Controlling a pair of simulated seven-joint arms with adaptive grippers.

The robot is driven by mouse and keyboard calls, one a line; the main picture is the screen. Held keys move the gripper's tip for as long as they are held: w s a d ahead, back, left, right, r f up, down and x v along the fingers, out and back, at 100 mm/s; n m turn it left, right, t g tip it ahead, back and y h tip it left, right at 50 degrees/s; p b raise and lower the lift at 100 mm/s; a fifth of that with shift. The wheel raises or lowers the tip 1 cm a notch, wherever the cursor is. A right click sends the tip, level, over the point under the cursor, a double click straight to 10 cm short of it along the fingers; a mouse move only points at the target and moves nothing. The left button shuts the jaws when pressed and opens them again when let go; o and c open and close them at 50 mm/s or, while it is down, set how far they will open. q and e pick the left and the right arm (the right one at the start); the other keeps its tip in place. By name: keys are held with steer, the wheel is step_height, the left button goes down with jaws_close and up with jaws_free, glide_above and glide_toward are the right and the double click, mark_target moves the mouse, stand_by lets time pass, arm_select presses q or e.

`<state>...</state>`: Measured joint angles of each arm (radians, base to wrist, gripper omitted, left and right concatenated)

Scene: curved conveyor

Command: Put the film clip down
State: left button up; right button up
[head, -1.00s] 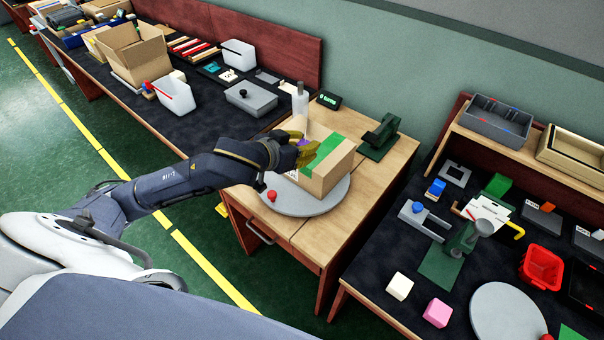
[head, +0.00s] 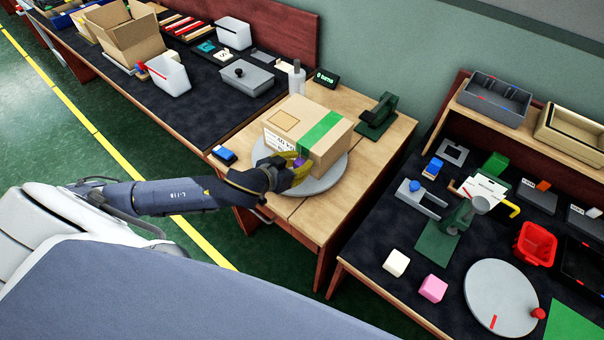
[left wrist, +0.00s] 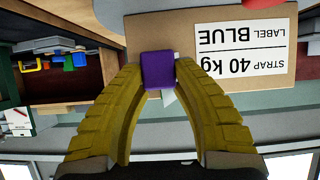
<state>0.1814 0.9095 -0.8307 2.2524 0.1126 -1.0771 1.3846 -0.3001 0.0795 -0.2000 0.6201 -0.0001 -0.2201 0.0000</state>
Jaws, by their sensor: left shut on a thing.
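A purple clip (left wrist: 158,71) is pinched between the yellow fingers of my left gripper (left wrist: 158,85) in the left wrist view. In the head view my left gripper (head: 298,173) is at the front left side of the cardboard box (head: 335,115), low beside its labelled face. A bit of the purple clip (head: 299,162) shows there. The box has a green tape stripe and stands on a round grey turntable (head: 325,184). A white label (left wrist: 243,53) reading "LABEL BLUE, STRAP 40 kg" is on the box face. Whether the clip touches the box I cannot tell.
A grey bottle (head: 297,78), a small dark display (head: 326,77) and a green tool (head: 378,115) stand behind the box. A blue-and-white item (head: 224,155) lies left of the turntable. The wooden table (head: 370,172) is clear at front right.

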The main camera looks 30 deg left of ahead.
arm_select(q)
steer(key=shift+f, duration=2.7)
steer(key=shift+f, duration=0.15)
steer(key=o, duration=1.1)
steer(key=shift+c, duration=0.2)
steer(key=shift+r, duration=0.2)
steer(key=shift+s+a, duration=0.1)
steer(key=shift+s, duration=0.25)
steer(key=v, duration=1.1)
steer(key=shift+s+r, duration=0.1)
